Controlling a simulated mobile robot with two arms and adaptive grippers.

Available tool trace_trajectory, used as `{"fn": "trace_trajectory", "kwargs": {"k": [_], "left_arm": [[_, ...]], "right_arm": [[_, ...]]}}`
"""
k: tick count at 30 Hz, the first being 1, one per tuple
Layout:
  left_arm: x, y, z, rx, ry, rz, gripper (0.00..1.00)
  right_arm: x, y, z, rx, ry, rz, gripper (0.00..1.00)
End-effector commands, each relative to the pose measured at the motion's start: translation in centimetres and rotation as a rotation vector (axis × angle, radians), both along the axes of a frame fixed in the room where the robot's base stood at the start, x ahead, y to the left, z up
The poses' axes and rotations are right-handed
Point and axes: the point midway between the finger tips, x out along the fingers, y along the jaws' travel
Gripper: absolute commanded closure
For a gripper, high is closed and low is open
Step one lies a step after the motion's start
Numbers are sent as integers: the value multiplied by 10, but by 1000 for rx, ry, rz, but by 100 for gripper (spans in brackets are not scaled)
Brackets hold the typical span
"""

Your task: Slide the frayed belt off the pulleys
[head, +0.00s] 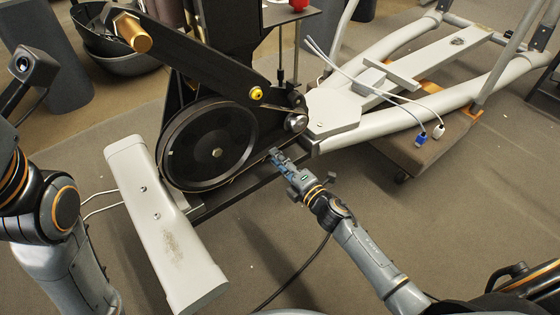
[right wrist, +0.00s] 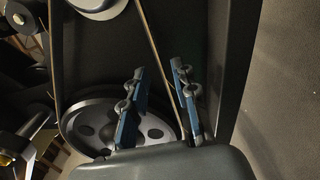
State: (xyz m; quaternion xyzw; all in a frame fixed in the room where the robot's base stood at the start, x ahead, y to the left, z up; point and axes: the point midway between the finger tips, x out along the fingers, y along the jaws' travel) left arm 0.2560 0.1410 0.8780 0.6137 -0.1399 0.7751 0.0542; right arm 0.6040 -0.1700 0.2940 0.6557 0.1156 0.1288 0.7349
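The large black drive pulley (head: 215,147) stands upright on the machine's frame in the head view. A smaller pulley (head: 296,122) sits to its right. In the right wrist view a thin dark belt (right wrist: 156,52) runs in two strands between a round pulley at the top (right wrist: 95,4) and a spoked pulley (right wrist: 98,128) below. My right gripper (head: 277,155) is beside the lower right of the large pulley. Its blue fingers (right wrist: 158,70) are apart, with one belt strand passing between them, nearer the right finger. Fraying cannot be made out. My left gripper is out of view.
A long black crank arm (head: 190,52) crosses above the pulleys. The grey foot bar (head: 165,225) lies at left front. A wooden dolly (head: 430,150) and the pale rails with loose cables (head: 415,118) are at the right. Carpet (head: 300,235) is open in front.

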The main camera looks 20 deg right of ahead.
Motion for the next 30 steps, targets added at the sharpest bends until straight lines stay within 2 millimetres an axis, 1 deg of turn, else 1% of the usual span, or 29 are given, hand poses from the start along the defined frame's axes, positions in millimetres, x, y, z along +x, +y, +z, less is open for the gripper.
{"fn": "trace_trajectory", "kwargs": {"k": [16,30], "left_arm": [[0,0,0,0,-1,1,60],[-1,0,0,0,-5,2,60]], "right_arm": [[2,1,0,0,-1,0,72],[10,4,0,0,-1,0,72]]}}
